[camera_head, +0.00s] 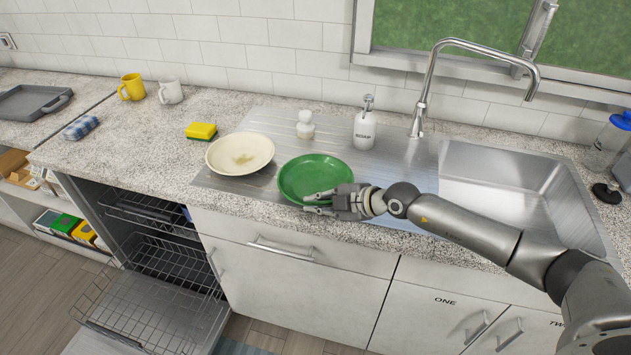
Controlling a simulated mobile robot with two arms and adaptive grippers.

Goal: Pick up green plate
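The green plate (318,175) lies on the ridged steel drainboard left of the sink basin. My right gripper (316,203) is at the plate's near edge, on its front right side. Its two fingers point left and stand apart, with a gap between them. The upper finger overlaps the plate in the picture, and the lower one is at the near rim. I cannot tell whether either finger touches the plate. The gripper hides a small part of the near rim. My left gripper is not in view.
A cream plate (233,146) is close left of the green plate. A soap bottle (365,130) and a white-topped brush (305,124) stand behind. The sink basin (500,195) is on the right. Below left, the dishwasher door (150,312) hangs open with racks showing.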

